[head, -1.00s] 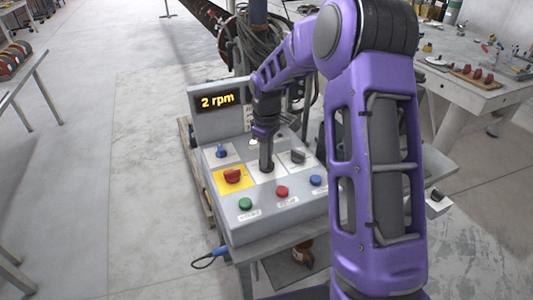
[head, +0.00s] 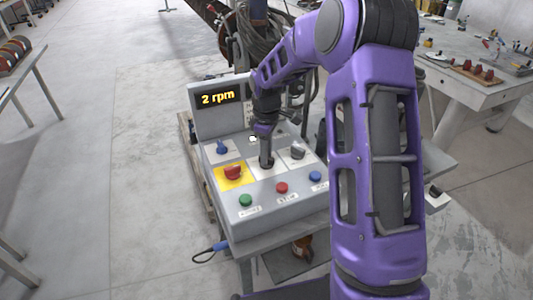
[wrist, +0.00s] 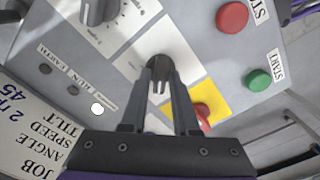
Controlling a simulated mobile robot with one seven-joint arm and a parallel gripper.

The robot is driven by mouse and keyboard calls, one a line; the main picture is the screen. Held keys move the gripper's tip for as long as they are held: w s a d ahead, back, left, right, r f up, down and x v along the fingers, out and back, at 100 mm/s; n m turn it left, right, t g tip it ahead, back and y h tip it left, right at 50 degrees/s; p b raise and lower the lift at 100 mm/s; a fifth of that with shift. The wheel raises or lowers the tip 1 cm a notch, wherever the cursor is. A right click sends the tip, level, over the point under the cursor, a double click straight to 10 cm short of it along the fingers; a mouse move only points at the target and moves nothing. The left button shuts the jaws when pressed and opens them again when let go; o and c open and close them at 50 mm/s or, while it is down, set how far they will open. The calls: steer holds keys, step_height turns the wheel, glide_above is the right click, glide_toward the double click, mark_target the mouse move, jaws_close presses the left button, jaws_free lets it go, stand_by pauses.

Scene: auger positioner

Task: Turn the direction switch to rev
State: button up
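The control box (head: 225,225) stands tilted in the middle of the head view. My gripper (head: 266,162) points down at the white plate in the middle of its panel. In the wrist view my gripper (wrist: 160,78) has its two fingers drawn in around a dark knob (wrist: 159,64) on that plate. This knob appears to be the direction switch; its label and pointer position are hidden by the fingers. The fingertips seem to touch its sides.
A red knob on yellow (head: 233,172), a blue knob (head: 221,148) and a grey knob (head: 298,150) sit close around my gripper. Green (head: 245,200), red (head: 282,188) and blue (head: 315,177) buttons line the front. The display (head: 219,97) reads 2 rpm.

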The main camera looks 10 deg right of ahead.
steer(key=shift+o, duration=1.3)
step_height(320, 180, up, 17)
steer(key=p, duration=0.1)
steer(key=shift+r, duration=0.2)
